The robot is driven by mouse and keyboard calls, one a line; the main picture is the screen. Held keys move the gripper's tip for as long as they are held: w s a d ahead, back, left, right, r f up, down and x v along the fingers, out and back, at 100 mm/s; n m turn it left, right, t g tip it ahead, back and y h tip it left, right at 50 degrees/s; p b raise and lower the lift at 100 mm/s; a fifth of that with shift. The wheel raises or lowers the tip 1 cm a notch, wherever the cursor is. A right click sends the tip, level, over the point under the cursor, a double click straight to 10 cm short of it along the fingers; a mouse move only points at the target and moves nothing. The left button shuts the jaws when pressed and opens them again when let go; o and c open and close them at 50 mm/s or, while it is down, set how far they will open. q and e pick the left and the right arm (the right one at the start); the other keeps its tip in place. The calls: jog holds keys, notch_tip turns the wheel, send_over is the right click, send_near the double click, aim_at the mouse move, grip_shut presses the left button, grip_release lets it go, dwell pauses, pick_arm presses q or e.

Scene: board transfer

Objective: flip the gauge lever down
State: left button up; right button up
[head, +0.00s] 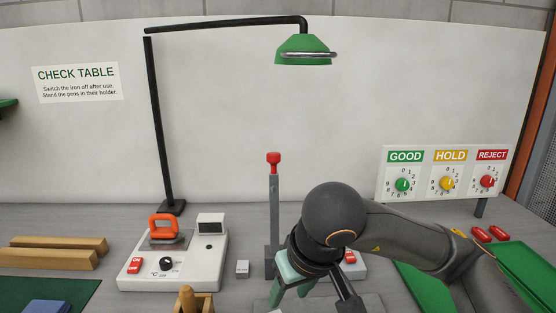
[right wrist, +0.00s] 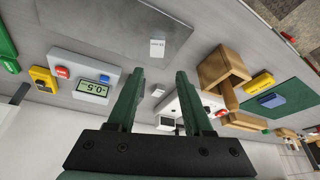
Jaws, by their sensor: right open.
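The gauge lever (head: 274,205) stands upright in the head view, a grey bar with a red knob (head: 273,158) on top. Its dark foot is just left of my right wrist. My right gripper (head: 290,292) points down in front of the lever, its green fingers apart and empty. In the right wrist view the open fingers (right wrist: 160,76) show nothing between the tips; I cannot make out the lever there. A grey box with a display (right wrist: 93,89) and a red button lies beside them; in the head view my arm mostly hides it. My left gripper is not in view.
A white iron station (head: 200,265) with an orange-handled iron stands left of the lever. A wooden holder (head: 190,303) is at the front. Wooden bars (head: 60,250) lie far left. A dial board (head: 443,195) stands right. A green lamp (head: 303,45) hangs above.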

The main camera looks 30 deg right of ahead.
jog(key=w+m+y, duration=0.1)
jog(key=w+r+m+t+y, duration=0.1)
jog(key=w, duration=0.1)
jog(key=w+a+r+m+y, duration=0.1)
jog(key=w+y, duration=0.1)
jog(key=shift+w+t, duration=0.25)
jog(key=shift+t, duration=0.05)
jog(key=c, duration=0.6)
jog(key=w+d+r+m+t, duration=0.1)
jog(key=w+d+r+m+t+y, duration=0.1)
jog(key=w+d, duration=0.1)
jog(key=w+d+r+m+t+y+b, duration=0.1)
jog(key=w+r+m, duration=0.1)
jog(key=shift+w+d, duration=0.1)
jog(key=shift+d, duration=0.05)
grip_shut()
jog(key=w+d+r+m+t+h, duration=0.1)
jog(key=d+r+m+t, duration=0.2)
jog(key=d, duration=0.5)
jog(key=w+d+r+m+t+h, duration=0.1)
jog(key=d+r+m+t, duration=0.3)
jog(key=d, duration=0.4)
jog(key=shift+w+d+r+t, duration=0.3)
jog(key=shift+r, duration=0.15)
